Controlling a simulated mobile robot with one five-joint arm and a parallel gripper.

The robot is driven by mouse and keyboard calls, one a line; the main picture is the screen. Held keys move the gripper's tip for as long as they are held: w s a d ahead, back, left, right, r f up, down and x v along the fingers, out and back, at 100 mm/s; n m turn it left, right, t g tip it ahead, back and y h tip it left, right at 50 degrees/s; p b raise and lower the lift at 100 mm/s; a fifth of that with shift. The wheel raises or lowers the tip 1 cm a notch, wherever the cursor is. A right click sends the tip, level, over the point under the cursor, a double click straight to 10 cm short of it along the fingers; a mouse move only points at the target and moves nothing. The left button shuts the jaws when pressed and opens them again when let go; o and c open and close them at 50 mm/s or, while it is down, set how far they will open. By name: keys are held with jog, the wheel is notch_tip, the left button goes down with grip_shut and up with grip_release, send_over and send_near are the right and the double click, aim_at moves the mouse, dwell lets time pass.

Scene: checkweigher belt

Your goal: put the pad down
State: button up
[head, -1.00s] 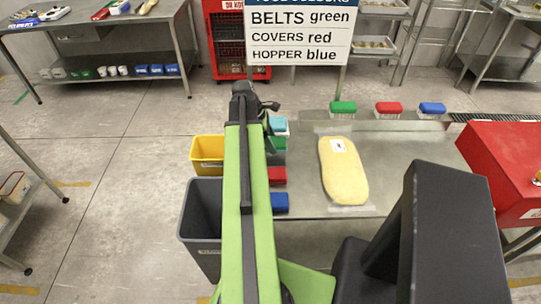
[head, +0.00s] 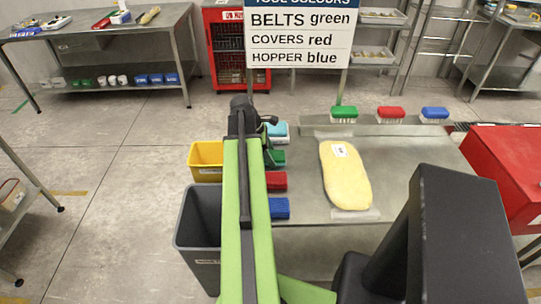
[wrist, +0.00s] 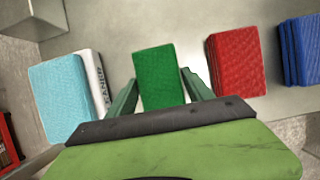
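A green pad (wrist: 160,78) lies flat on the steel table in the wrist view, level with its neighbours. My gripper (wrist: 159,78) is over it, one dark green finger on each side. The fingers look open, with narrow gaps beside the pad. In the head view the green pad (head: 277,158) shows partly, right of my gripper (head: 268,150), with its left part hidden. A light blue pad (wrist: 60,98) with a white labelled block lies to its left, and a red pad (wrist: 236,66) and blue pad (wrist: 302,50) to its right.
A yellow bin (head: 205,158) and a grey bin (head: 197,235) stand left of the table. A yellow mat-like piece (head: 345,178) lies on the table. Green, red and blue brushes (head: 390,114) line the back. A red box (head: 505,172) is at right.

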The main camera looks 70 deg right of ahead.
jog(key=shift+o, duration=1.3)
jog(key=shift+a+f, duration=0.1)
jog(key=shift+w+r+p, duration=0.1)
jog(key=shift+r+p, duration=0.35)
jog(key=shift+p, duration=0.05)
jog(key=p+v, duration=1)
jog(key=v, duration=0.1)
jog(key=shift+r+p, duration=0.25)
jog(key=shift+p, duration=0.1)
jog(key=shift+w, duration=0.15)
